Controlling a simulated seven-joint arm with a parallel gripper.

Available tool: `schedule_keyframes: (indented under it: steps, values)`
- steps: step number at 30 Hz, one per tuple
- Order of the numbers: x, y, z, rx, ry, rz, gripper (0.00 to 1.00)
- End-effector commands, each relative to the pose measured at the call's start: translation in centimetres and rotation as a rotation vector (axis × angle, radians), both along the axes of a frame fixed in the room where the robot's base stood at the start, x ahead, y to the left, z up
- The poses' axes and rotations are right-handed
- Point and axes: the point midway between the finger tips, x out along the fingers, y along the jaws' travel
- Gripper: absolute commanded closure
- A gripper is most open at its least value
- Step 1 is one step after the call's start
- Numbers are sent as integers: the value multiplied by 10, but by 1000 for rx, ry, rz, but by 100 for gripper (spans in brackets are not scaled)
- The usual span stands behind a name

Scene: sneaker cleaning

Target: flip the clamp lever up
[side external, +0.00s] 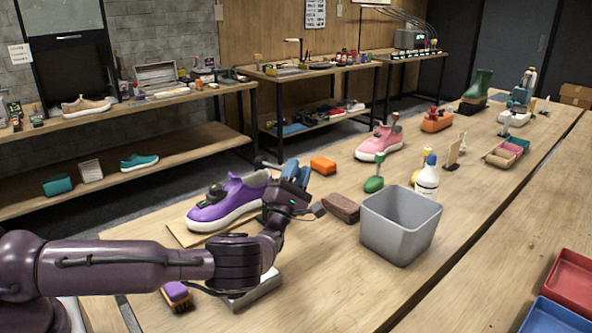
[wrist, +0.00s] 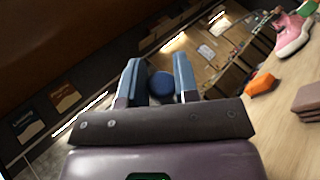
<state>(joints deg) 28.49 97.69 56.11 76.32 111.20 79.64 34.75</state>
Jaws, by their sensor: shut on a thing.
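My gripper (side external: 291,172) is at the heel end of the purple sneaker (side external: 228,203) in the side view. The sneaker rests on a flat board (side external: 184,235), with a dark clamp-like part (side external: 216,191) on its toe. In the wrist view my gripper (wrist: 158,66) has its two blue fingers around a round blue knob (wrist: 162,85). The fingers are shut on this knob, which looks like the end of the clamp lever. The rest of the lever is hidden, so its angle cannot be told.
A grey open bin (side external: 400,226), a brown block (side external: 341,208) and an orange block (side external: 323,165) stand right of my gripper. A purple-topped brush (side external: 177,294) lies near my arm.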

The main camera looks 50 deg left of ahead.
Motion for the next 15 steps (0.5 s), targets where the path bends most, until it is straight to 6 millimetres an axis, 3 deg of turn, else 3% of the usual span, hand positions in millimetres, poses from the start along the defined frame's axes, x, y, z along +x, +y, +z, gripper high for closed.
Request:
schedule_keyframes:
  steps: [1,8,9,12,15]
  values:
    - [1,-4,-8,-10,20,-10,100]
    - [1,-5,-9,-10,21,-11,100]
    - [1,-5,-9,-10,21,-11,67]
    - [1,-5,-8,-9,19,-11,49]
    - [1,-4,-6,-8,15,-8,49]
